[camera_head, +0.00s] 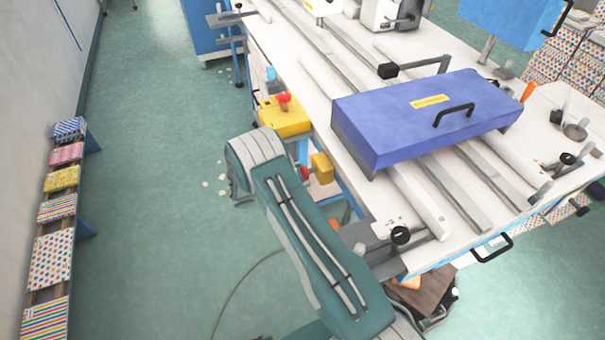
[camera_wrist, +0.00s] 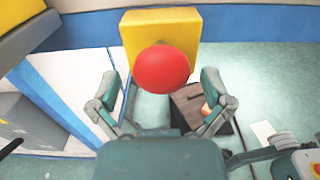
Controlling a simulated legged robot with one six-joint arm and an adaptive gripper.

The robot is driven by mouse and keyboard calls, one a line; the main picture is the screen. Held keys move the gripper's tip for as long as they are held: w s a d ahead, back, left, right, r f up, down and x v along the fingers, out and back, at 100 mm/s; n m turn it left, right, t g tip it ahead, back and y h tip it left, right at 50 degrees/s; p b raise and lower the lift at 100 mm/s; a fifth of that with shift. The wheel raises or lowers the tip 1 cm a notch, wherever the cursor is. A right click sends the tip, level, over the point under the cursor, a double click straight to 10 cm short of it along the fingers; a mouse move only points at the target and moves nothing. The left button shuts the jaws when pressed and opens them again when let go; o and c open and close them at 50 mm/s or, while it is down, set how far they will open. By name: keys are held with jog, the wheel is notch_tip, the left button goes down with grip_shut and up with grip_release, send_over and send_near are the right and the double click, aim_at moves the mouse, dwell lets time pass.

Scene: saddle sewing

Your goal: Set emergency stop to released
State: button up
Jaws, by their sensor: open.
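The emergency stop is a red mushroom knob (camera_wrist: 162,70) on a yellow box (camera_wrist: 185,25). In the head view the red knob (camera_head: 305,174) sticks out to the left from its yellow box (camera_head: 322,168) at the table's side, partly behind my arm. My gripper (camera_wrist: 160,86) is open, with one finger on each side of the knob in the wrist view. The fingers appear apart from the knob, and I cannot tell how far in front of it they are. The fingers are hidden behind my arm in the head view.
Another yellow box with a red part (camera_head: 283,98) sits farther along the table's side. The white worktable (camera_head: 310,75) bears rails and a blue-purple cover (camera_head: 420,115). A low rack of patterned stacks (camera_head: 58,210) stands along the left wall. The green floor between is mostly clear.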

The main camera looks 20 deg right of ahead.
jog(key=a, duration=1.2)
dwell(0.3)
